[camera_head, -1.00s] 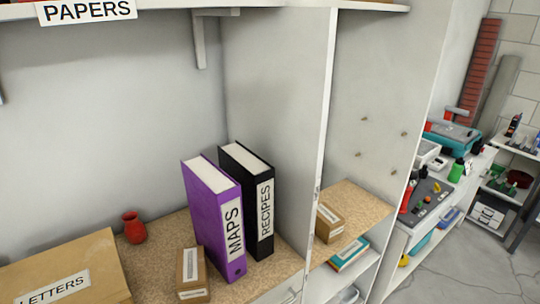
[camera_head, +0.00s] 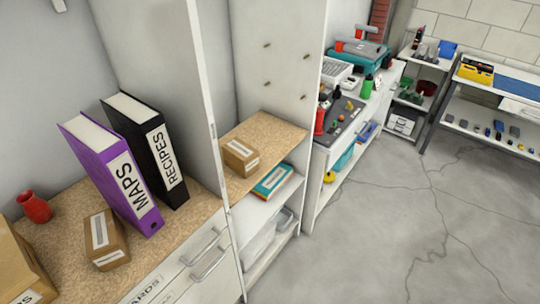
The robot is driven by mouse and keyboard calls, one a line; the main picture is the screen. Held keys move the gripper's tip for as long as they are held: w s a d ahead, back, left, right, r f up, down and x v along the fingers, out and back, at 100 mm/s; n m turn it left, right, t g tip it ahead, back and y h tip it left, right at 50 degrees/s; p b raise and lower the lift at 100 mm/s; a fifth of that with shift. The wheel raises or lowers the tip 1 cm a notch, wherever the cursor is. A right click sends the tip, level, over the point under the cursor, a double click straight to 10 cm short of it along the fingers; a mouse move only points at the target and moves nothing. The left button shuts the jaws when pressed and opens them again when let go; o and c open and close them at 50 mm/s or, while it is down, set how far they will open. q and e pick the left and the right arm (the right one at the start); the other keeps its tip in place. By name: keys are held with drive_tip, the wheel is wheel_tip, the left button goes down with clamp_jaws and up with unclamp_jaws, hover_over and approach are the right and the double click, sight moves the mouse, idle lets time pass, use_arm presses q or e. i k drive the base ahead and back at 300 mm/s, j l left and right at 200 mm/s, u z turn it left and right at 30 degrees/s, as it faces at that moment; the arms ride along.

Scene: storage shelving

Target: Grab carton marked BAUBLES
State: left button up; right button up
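No carton with a readable BAUBLES label shows. A large brown carton (camera_head: 18,268) is cut off at the lower left, with only part of its label in view. A small brown carton (camera_head: 106,240) with a white label too small to read lies on the cork-topped shelf in front of the purple binder. Another small brown carton (camera_head: 240,156) with an unreadable label sits on the cork shelf past the white divider. Neither of my grippers is in view.
A purple MAPS binder (camera_head: 113,178) and a black RECIPES binder (camera_head: 150,150) stand beside a red vase (camera_head: 34,207). A teal book (camera_head: 272,181) lies on a lower shelf. A cluttered workbench (camera_head: 352,115) stands beyond. The concrete floor (camera_head: 400,240) at right is clear.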

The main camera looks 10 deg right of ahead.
sight(241, 157)
drive_tip(key=i+l+u, duration=0.15)
drive_tip(key=l+u, duration=0.3)
drive_tip(key=i+l+u, duration=0.1)
drive_tip(key=l+u, duration=0.15)
drive_tip(key=u, duration=0.2)
drive_tip(key=l+u, duration=0.45)
